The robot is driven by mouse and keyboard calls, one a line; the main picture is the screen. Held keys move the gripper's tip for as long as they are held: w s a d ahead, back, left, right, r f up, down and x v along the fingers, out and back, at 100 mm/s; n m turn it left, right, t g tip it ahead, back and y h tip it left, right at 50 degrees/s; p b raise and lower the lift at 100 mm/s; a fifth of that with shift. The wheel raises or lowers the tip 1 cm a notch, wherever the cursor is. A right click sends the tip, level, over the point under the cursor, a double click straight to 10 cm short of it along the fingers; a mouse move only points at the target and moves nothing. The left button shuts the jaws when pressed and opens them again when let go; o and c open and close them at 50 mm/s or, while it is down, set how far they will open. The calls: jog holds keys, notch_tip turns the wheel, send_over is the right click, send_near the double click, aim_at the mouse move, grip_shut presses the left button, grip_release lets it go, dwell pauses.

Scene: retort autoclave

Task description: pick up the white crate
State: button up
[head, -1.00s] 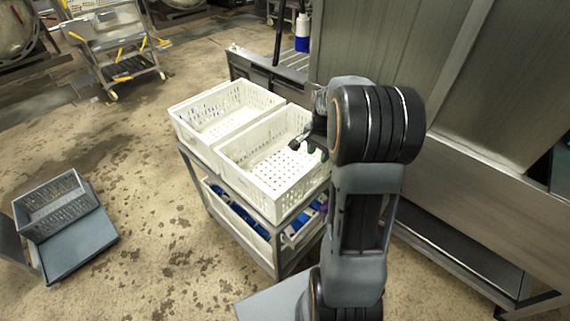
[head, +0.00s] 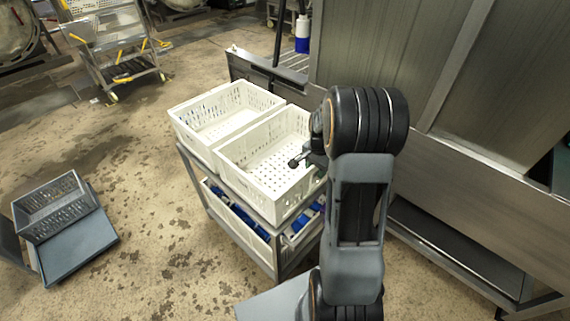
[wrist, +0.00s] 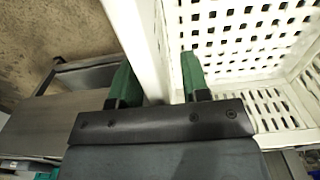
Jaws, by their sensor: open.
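Two empty white crates stand side by side on the top of a metal cart: a nearer one (head: 248,182) and a farther one (head: 186,138). My gripper (head: 305,160) is at the right side of the nearer crate, partly hidden by my arm. In the wrist view my open gripper (wrist: 158,68) has a green finger on each side of a white crate wall (wrist: 150,40). The right finger is over the slotted inside, the left finger is outside. A gap shows on the left side of the wall; contact on the right is unclear.
The cart's lower shelf holds another white crate (head: 232,222) with blue items. A large metal cabinet (head: 490,180) stands close on the right. A grey crate (head: 52,205) lies at the left.

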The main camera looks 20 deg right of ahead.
grip_shut()
jog(key=shift+w+r, duration=0.1)
jog(key=shift+r, duration=0.05)
dwell(1.1)
